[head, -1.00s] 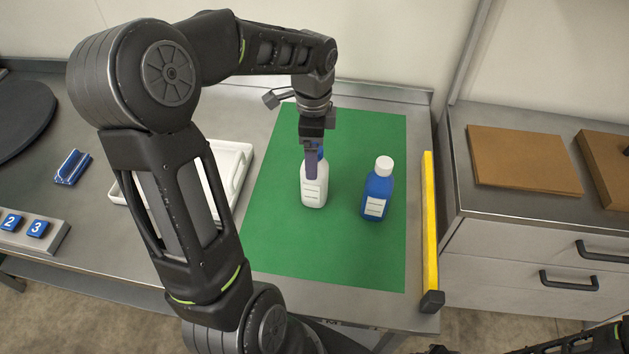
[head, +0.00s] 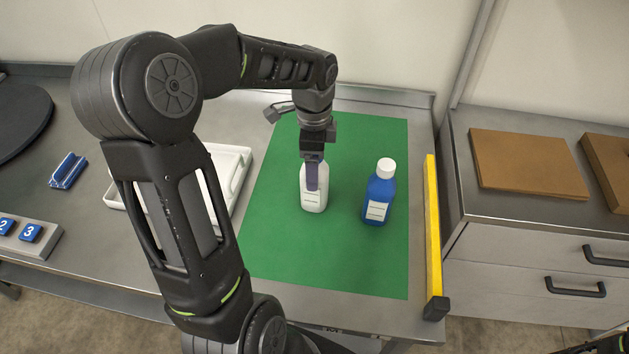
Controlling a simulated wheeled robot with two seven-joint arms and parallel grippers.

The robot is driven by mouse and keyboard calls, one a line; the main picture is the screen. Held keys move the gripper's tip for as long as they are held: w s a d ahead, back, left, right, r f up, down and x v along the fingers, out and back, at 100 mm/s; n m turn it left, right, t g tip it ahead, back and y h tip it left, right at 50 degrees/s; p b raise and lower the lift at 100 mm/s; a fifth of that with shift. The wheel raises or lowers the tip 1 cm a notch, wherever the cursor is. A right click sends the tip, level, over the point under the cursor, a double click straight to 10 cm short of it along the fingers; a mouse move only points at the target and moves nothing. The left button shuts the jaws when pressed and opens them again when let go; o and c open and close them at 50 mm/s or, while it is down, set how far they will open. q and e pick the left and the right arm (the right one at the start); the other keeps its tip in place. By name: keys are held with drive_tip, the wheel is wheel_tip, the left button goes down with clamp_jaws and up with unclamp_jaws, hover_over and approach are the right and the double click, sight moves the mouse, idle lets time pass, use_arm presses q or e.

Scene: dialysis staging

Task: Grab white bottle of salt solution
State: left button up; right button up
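The white bottle (head: 315,200) stands upright on the green mat (head: 280,240), with a label on its front. My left gripper (head: 312,180) points down at the bottle's upper part. One finger lies in front of the bottle and hides its neck and cap; the other finger is hidden, so I cannot tell whether it grips. A blue bottle (head: 379,200) with a white cap stands upright to the right on the same mat. My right gripper is not in view; only a piece of dark arm shows at the lower right corner.
A yellow bar (head: 432,235) runs along the mat's right side. A white tray (head: 236,160) is at the left, partly behind my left arm. A blue holder (head: 68,171) and numbered blocks (head: 30,233) lie farther left. Drawers stand at the right.

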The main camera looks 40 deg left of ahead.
use_arm(q)
clamp_jaws()
idle(0.7)
